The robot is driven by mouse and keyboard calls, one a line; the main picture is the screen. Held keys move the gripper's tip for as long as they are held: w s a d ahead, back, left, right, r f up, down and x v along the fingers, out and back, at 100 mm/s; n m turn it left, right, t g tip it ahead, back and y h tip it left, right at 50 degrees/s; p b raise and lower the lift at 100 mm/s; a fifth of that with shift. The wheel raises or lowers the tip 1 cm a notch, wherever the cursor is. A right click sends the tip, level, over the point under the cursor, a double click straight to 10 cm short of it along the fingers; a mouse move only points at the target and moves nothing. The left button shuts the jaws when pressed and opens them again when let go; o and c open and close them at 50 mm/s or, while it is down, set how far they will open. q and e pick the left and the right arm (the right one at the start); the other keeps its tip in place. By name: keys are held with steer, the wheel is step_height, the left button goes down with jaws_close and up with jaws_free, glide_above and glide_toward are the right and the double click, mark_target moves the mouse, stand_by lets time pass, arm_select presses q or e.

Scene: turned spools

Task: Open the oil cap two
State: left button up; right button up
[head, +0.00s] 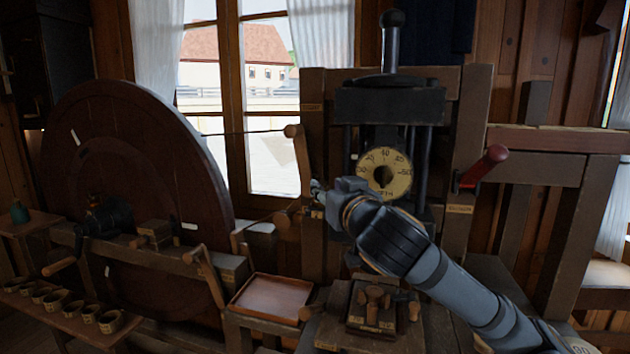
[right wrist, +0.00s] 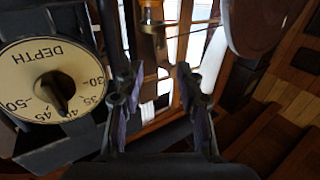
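No part clearly labelled as oil cap two can be made out. A small brass fitting (right wrist: 150,14) shows at the top of the right wrist view, beyond my fingertips; I cannot tell whether it is an oil cap. My right gripper (head: 317,194) is in front of the machine, left of the depth dial, close to a wooden lever (head: 299,160). In the right wrist view its two fingers (right wrist: 158,88) stand apart with nothing between them. My left gripper is not in view.
The depth dial (head: 385,174) sits close beside my right gripper; it also shows in the right wrist view (right wrist: 35,80). A red handle (head: 486,167) juts out at right. A large dark wheel (head: 130,190) stands at left. A shallow tray (head: 270,297) and several small cups (head: 55,301) lie below.

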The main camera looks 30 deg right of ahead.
mark_target(316, 177)
steer(key=p+x, duration=0.5)
steer(key=x, duration=0.4)
steer(key=shift+w+d+p, duration=0.1)
steer(key=shift+w+p, duration=0.2)
steer(key=shift+w, duration=0.2)
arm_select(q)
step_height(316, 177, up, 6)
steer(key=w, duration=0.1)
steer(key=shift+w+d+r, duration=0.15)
arm_select(e)
steer(key=shift+f, duration=0.1)
steer(key=shift+c, duration=0.3)
jaws_close()
